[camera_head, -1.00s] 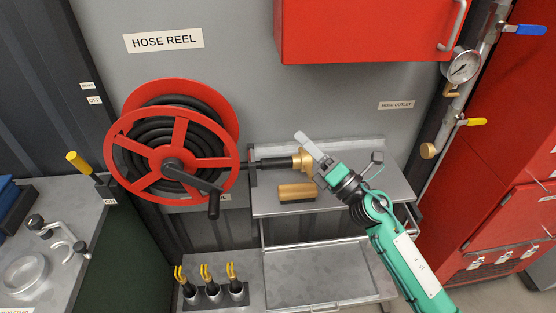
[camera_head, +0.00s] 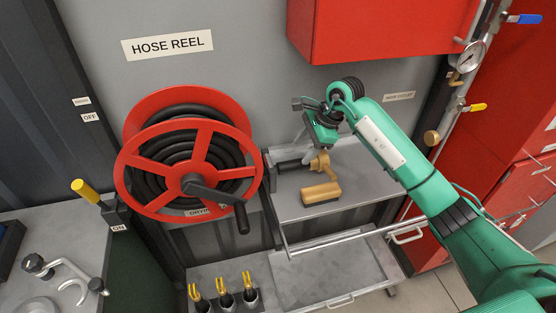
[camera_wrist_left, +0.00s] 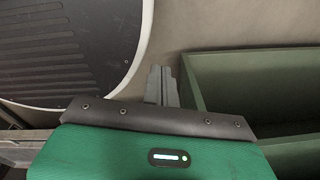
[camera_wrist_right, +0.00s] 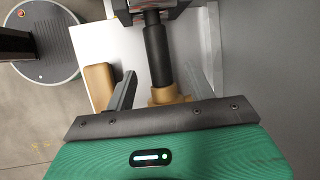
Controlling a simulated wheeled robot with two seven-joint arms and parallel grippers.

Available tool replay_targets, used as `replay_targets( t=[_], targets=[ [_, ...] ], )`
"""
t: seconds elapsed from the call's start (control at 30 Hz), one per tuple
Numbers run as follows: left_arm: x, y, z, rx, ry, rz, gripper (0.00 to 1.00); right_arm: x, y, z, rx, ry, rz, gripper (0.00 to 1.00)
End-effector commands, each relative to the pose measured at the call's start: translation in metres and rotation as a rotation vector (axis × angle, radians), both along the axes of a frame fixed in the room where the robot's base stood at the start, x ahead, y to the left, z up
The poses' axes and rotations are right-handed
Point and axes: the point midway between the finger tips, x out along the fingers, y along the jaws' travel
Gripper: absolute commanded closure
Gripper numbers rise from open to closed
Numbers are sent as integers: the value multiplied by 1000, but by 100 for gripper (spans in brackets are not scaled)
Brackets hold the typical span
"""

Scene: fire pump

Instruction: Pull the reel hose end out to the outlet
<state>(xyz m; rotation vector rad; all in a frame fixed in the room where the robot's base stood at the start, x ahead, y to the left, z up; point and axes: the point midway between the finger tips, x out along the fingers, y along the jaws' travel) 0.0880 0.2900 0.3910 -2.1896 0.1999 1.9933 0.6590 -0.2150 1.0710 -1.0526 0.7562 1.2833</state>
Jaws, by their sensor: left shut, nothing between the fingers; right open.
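The red hose reel (camera_head: 190,170) with coiled black hose hangs on the grey wall. The hose end, black with a brass coupling (camera_head: 320,163), sticks out to the right of the reel above a grey shelf (camera_head: 350,190). My right gripper (camera_head: 308,156) is open and points down at the coupling. In the right wrist view its fingers (camera_wrist_right: 165,90) stand either side of the hose end (camera_wrist_right: 157,50), with the brass at their base; contact cannot be told. The brass outlet (camera_head: 431,138) sits on the pipe at right. My left gripper (camera_wrist_left: 162,85) is shut and empty.
A loose brass-coloured block (camera_head: 320,195) lies on the shelf below the coupling. A red cabinet (camera_head: 380,30) hangs above the arm. A tray with a rail (camera_head: 350,238) stands below the shelf.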

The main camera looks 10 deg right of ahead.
Motion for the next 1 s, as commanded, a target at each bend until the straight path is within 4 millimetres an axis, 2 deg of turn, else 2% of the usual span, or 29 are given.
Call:
replay_targets(
  t=[0.07,0.23,0.33,0.43,0.53,0.7,0.83,0.87,1.0],
  targets=[
    [-1,-4,5,-5,2,1,100,1,2,-6,-4,5,-1,45],
    [-9,-33,16,-35,10,3,100,4,13,-29,0,7,-1,45],
    [-12,-43,21,-46,13,1,100,7,19,-43,1,6,-1,45],
    [-11,-41,25,-44,12,-1,100,9,24,-55,1,4,0,45],
    [-9,-30,27,-32,10,-2,100,11,27,-62,1,3,-1,45],
    [-6,-17,27,-18,6,1,100,11,28,-66,0,1,-1,45],
    [-6,-17,26,-18,6,2,100,11,28,-66,0,1,-1,45],
    [-6,-18,26,-19,6,2,100,11,28,-66,0,1,-1,47],
    [-6,-22,26,-24,6,4,100,11,28,-66,0,1,-1,75]
  ],
)
